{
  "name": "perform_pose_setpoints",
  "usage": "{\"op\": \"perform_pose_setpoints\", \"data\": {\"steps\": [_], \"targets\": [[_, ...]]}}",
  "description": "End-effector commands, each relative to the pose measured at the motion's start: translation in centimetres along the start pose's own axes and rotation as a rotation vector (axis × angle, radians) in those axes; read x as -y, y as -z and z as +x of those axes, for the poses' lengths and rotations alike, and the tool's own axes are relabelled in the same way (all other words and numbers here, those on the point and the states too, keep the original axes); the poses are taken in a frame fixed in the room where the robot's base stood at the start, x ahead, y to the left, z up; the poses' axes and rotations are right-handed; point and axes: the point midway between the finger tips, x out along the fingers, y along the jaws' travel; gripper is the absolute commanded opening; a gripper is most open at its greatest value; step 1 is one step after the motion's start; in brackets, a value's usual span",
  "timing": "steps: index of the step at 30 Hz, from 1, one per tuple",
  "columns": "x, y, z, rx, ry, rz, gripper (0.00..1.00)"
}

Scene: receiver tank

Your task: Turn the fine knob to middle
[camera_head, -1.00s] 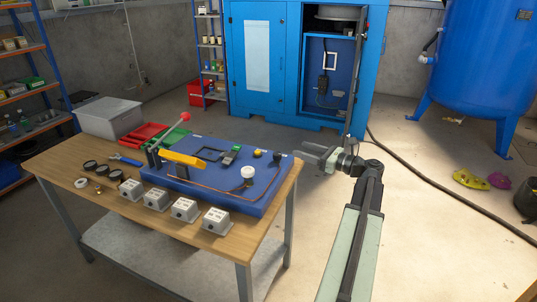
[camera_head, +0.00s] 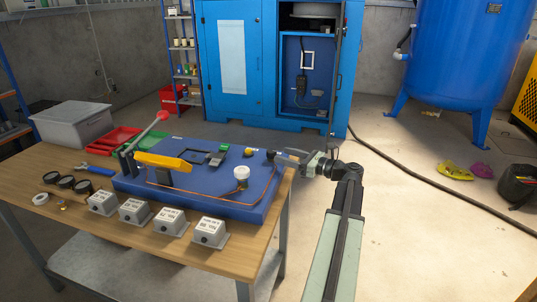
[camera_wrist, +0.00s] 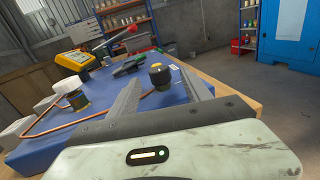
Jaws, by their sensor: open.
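My gripper (camera_wrist: 159,84) is open, with one finger on either side of the knob in that view; I see no contact. In the head view my gripper (camera_head: 281,157) is at the right edge of the blue panel (camera_head: 205,204), beside a small dark knob (camera_head: 270,154). A yellow-topped knob (camera_head: 249,152) stands left of it.
The panel also bears a white-capped fitting (camera_head: 241,172), a copper pipe and a red-tipped lever (camera_head: 162,116). Several grey boxes (camera_head: 209,231) line the front of the wooden table (camera_head: 60,182).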

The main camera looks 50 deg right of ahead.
Motion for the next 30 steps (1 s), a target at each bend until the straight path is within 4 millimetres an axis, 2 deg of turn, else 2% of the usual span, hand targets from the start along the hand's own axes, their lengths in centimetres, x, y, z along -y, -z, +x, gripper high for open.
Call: {"op": "perform_pose_setpoints", "data": {"steps": [3,9,19,20,25,26,27,30], "targets": [[-0.1,0.0,2.6,0.000,-0.005,0.000,0.57],[-0.2,0.0,5.7,0.000,-0.005,0.000,0.57],[-0.3,0.0,6.4,0.000,-0.005,0.000,0.57],[-0.3,0.0,6.4,0.000,-0.005,0.000,0.51],[-0.3,0.0,6.4,0.000,-0.005,0.000,0.04],[-0.3,0.0,6.4,0.000,-0.005,0.000,0.00],[-0.9,0.0,6.8,0.000,-0.012,0.000,0.00],[-0.5,0.0,6.7,-0.001,-0.014,0.000,0.00]]}}
